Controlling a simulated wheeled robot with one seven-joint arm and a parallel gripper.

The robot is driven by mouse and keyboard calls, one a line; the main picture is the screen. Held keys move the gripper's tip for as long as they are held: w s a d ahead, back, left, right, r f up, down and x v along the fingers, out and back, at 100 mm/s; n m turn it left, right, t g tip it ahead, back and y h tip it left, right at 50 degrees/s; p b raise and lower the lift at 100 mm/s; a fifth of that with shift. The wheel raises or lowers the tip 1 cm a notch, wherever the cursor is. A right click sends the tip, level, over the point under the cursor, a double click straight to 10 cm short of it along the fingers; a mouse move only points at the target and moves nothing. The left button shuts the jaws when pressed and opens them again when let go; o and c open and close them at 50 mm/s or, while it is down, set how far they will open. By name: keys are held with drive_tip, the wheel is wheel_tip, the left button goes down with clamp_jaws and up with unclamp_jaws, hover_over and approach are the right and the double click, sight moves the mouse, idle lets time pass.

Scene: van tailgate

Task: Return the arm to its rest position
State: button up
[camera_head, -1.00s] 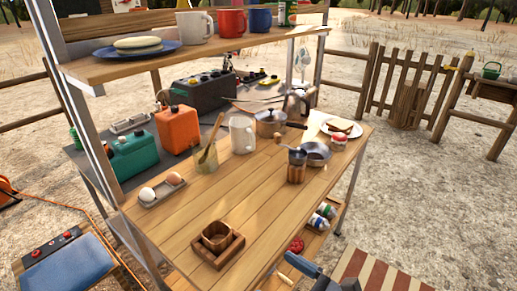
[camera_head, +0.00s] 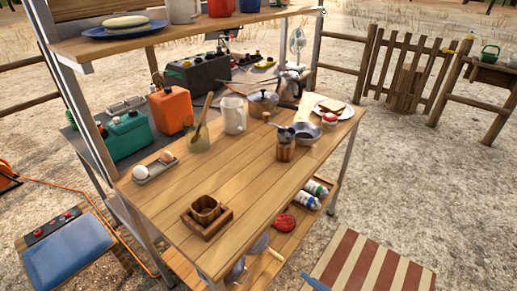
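My gripper is not in view. A small blue piece shows at the bottom edge of the head view, just left of the striped mat; I cannot tell whether it belongs to my arm. The wooden table (camera_head: 255,180) stands in front of me, and nothing of my arm shows over its top.
The table bears a wooden tray (camera_head: 222,222) with a wooden cup, an egg tray (camera_head: 150,174), a white mug (camera_head: 233,115) and pans. A shelf (camera_head: 130,45) hangs above. A striped mat (camera_head: 345,258) lies low at right. Gravel ground (camera_head: 430,180) at right is clear.

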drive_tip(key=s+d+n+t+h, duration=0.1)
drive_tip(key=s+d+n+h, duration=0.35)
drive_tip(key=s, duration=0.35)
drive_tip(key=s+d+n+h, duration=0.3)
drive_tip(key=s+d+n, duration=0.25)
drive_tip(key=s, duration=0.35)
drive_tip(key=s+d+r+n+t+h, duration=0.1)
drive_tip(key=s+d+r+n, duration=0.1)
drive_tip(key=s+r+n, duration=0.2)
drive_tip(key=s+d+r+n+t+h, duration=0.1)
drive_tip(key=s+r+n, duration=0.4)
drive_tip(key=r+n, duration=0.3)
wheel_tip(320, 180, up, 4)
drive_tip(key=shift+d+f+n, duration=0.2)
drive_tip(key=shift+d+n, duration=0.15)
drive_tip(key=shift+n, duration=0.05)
